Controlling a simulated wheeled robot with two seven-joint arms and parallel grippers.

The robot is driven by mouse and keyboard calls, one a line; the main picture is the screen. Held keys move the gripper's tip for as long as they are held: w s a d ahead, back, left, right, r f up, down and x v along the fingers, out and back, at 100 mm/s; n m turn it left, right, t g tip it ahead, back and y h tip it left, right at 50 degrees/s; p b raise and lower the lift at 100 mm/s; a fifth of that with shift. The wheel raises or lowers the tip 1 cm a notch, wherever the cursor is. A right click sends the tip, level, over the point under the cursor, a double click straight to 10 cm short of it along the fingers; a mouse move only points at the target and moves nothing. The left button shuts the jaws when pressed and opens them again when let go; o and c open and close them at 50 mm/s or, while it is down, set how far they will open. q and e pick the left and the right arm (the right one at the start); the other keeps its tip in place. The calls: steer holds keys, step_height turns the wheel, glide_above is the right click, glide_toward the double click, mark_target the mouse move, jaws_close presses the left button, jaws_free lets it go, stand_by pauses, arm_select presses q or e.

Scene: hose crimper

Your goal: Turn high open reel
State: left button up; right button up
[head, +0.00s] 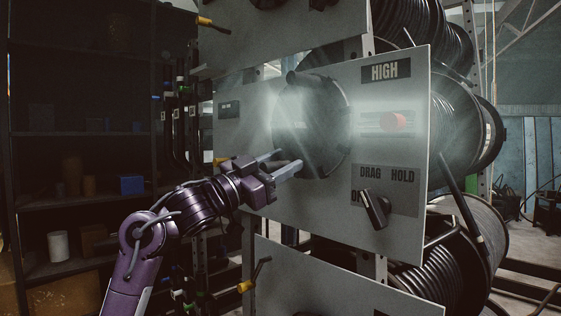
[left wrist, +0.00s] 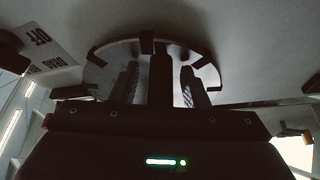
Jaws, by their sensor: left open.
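The HIGH panel (head: 330,215) is a grey upright plate with a HIGH label at its upper right. A round dark reel disc (head: 318,128) with lugs around its rim is set in the panel; it also shows in the left wrist view (left wrist: 200,55). My left gripper (head: 282,163) is open in front of the disc's lower left part. In the left wrist view its two fingers (left wrist: 160,85) point toward the disc, with a dark bar between them. Whether they touch it I cannot tell. My right gripper is not in view.
Hose reels (head: 455,130) stand behind the panel. A small crank with a yellow handle (head: 246,286) is on the lower panel. Dark shelves (head: 80,205) stand at left.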

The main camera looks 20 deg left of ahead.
arm_select(q)
jaws_close()
